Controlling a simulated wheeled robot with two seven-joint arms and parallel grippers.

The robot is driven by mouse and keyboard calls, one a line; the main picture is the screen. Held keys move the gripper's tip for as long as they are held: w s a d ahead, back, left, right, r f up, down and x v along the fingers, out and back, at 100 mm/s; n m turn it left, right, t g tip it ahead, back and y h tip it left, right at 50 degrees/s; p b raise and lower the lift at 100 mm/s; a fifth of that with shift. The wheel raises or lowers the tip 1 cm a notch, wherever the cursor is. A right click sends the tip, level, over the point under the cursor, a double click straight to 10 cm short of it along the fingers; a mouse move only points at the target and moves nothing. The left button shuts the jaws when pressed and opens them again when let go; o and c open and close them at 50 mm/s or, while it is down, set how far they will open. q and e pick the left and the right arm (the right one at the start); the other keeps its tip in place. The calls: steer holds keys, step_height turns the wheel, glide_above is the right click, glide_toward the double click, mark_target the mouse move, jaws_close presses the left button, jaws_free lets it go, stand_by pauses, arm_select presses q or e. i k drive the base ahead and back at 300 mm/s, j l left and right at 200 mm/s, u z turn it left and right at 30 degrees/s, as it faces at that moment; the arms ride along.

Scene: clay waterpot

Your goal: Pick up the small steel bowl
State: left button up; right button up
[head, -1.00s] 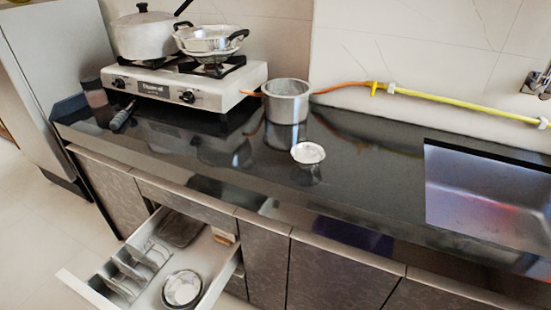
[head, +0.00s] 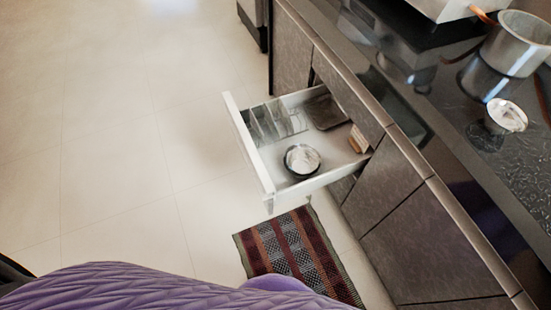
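A small steel bowl (head: 507,115) stands on the dark counter at the right of the head view, below a larger steel pot (head: 517,44). Another round steel bowl (head: 302,160) with a dark rim sits inside the open drawer (head: 262,171), near its front right corner. I cannot tell from the frames which of the two bowls the task means. Neither of my grippers is in view.
The drawer also holds a rack of upright dividers (head: 274,122), a dark tray (head: 326,112) and a small brown item (head: 358,139). It juts out over the floor. A striped mat (head: 296,250) lies below it. The pale floor (head: 120,130) at the left is clear.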

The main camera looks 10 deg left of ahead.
mark_target(502, 117)
steer(key=z, duration=1.3)
steer(key=j+u, duration=0.3)
